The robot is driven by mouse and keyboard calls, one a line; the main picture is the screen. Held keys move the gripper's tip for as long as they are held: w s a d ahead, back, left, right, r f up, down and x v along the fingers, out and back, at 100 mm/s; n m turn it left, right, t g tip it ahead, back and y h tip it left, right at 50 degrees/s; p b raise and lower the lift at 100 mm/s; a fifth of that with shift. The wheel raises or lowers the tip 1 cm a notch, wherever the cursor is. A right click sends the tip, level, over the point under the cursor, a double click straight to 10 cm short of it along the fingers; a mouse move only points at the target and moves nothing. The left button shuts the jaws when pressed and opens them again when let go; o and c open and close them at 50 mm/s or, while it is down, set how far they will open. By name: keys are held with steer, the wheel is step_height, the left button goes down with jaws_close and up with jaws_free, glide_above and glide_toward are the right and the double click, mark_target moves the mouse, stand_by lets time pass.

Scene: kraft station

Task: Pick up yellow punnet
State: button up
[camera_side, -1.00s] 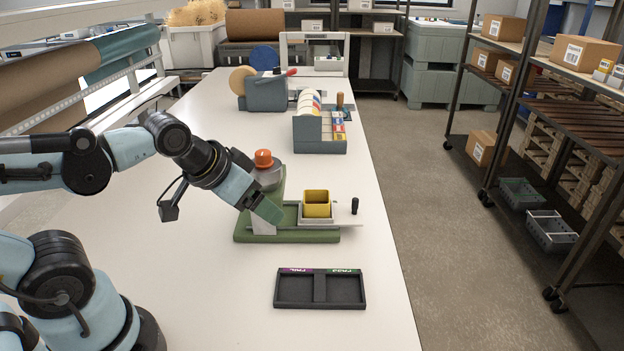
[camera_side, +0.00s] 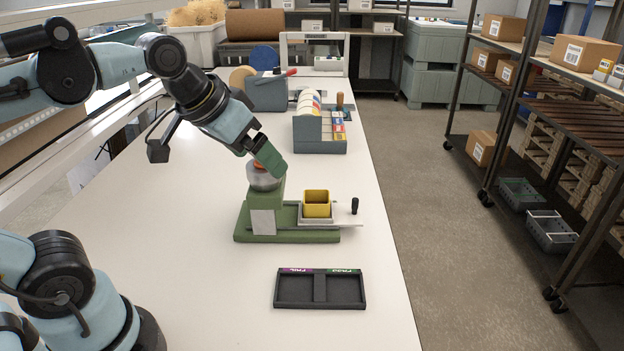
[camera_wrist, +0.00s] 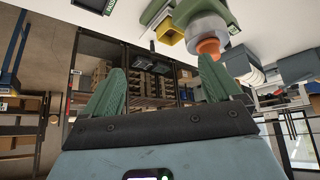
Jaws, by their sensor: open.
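The yellow punnet (camera_side: 317,204) is a small square open box. It sits on the light sliding plate of a green press-like device (camera_side: 290,235) in the side view. In the wrist view the punnet (camera_wrist: 168,31) shows near the top, left of the device's orange knob (camera_wrist: 208,47). My gripper (camera_side: 277,165) is above the device, up and to the left of the punnet and apart from it. In the side view its green fingers partly cover the orange knob. In the wrist view both green fingers of my gripper (camera_wrist: 162,95) are spread with nothing between them.
A dark two-compartment tray (camera_side: 320,289) lies in front of the device. A dispenser rack (camera_side: 320,130) stands behind it. A small black-knobbed handle (camera_side: 354,205) is right of the punnet. The table at left is clear.

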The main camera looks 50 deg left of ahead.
steer(key=w+r+n+g, duration=0.2)
steer(key=w+r+n, duration=0.1)
steer(key=w, duration=0.3)
steer(key=n+g, duration=0.5)
steer(key=n, duration=0.1)
glide_above(317, 194)
steer(key=d, duration=0.1)
steer(key=f, duration=1.5)
steer(key=shift+s+d+f, duration=0.2)
steer(key=shift+s+f, duration=0.05)
steer(key=shift+s, duration=0.1)
steer(key=shift+s+a+f, duration=0.1)
steer(key=shift+s+f, duration=0.05)
steer(key=shift+f, duration=1.2)
steer(key=shift+s+f, duration=0.15)
steer(key=shift+f, duration=1.2)
steer(key=shift+c, duration=0.4)
steer(key=c, duration=1)
